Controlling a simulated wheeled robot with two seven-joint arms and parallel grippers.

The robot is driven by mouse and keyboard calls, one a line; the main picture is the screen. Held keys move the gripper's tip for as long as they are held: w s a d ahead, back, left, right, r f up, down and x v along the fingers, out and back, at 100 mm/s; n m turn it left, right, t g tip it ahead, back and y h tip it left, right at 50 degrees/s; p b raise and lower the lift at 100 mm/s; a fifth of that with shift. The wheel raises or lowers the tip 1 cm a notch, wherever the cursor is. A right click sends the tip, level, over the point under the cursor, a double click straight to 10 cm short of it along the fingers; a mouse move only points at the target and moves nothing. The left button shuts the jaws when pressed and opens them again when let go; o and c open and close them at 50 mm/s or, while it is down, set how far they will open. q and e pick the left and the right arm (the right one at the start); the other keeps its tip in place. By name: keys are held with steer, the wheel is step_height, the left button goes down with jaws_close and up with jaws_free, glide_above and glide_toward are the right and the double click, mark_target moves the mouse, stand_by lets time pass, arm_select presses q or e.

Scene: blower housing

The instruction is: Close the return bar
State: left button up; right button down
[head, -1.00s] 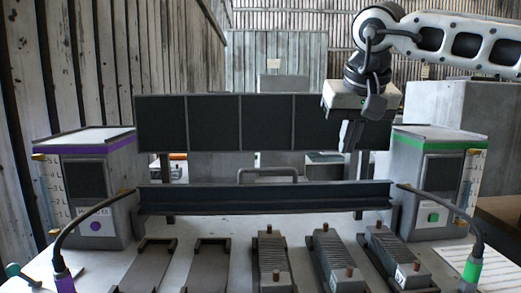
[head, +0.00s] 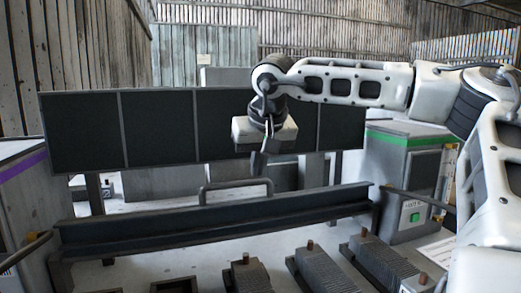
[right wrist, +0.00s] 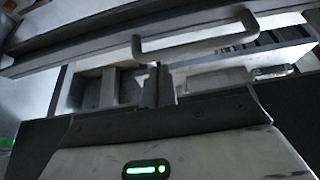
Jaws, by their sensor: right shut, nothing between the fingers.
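The return bar (head: 310,202) is a long dark beam across the front of the scene, with a grey loop handle (head: 236,188) on top. My right gripper (head: 259,168) is shut and empty, pointing down just above the right part of the handle in the head view. In the right wrist view, the shut fingers (right wrist: 158,78) point toward the pale handle (right wrist: 195,50), near its left end. I cannot tell whether they touch it. My left gripper is not in view.
A row of dark panels (head: 160,128) stands behind the bar. A grey cabinet with a green stripe (head: 400,175) stands right and one with a purple stripe (head: 20,190) left. Several ribbed blocks with copper posts (head: 320,275) lie in front of the bar.

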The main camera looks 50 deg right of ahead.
steer(key=shift+x, duration=0.75)
